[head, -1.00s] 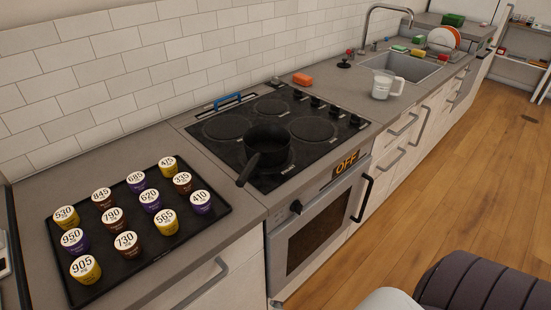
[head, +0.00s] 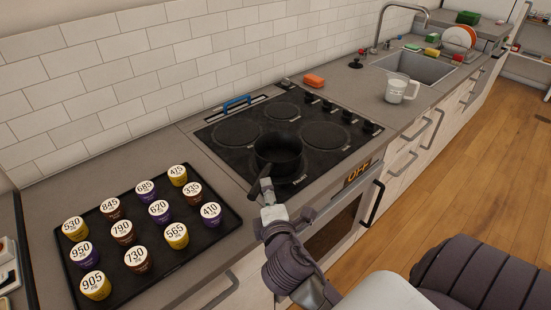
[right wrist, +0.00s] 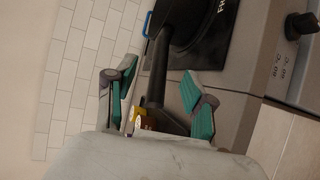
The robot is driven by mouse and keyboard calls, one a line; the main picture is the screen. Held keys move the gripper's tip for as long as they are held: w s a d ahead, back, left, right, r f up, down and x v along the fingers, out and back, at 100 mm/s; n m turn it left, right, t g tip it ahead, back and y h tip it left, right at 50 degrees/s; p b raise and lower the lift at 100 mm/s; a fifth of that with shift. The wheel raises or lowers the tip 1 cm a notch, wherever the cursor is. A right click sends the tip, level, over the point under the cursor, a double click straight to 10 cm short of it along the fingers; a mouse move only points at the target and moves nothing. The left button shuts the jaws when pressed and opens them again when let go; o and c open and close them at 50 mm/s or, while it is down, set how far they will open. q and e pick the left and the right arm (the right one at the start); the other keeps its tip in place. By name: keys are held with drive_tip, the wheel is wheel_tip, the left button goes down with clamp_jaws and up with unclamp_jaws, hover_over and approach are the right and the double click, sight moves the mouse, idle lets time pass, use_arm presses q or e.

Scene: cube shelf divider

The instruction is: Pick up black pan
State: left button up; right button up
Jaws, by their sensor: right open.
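The black pan (head: 279,153) sits on the front of the black cooktop, with its handle pointing towards the front left, past the cooktop's edge. My right gripper (head: 268,192) is at the end of that handle and partly covers it. In the right wrist view the pan (right wrist: 186,22) is at the top and its handle runs down between the two spread teal-padded fingers of my right gripper (right wrist: 157,90). The fingers are apart, with a gap to the handle on both sides. My left gripper is not in view.
A black tray (head: 190,262) with several numbered cups lies on the counter to the left. The oven front is below.

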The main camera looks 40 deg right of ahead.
sight(263, 177)
drive_tip(key=x, duration=0.3)
drive_tip(key=p+x, duration=0.1)
drive_tip(key=x, duration=0.3)
drive_tip(key=shift+w+f, duration=0.25)
drive_tip(key=shift+w, duration=0.05)
drive_tip(key=shift+s+a, duration=0.1)
drive_tip(key=shift+c, duration=0.4)
clamp_jaws()
drive_tip(key=shift+r, duration=0.1)
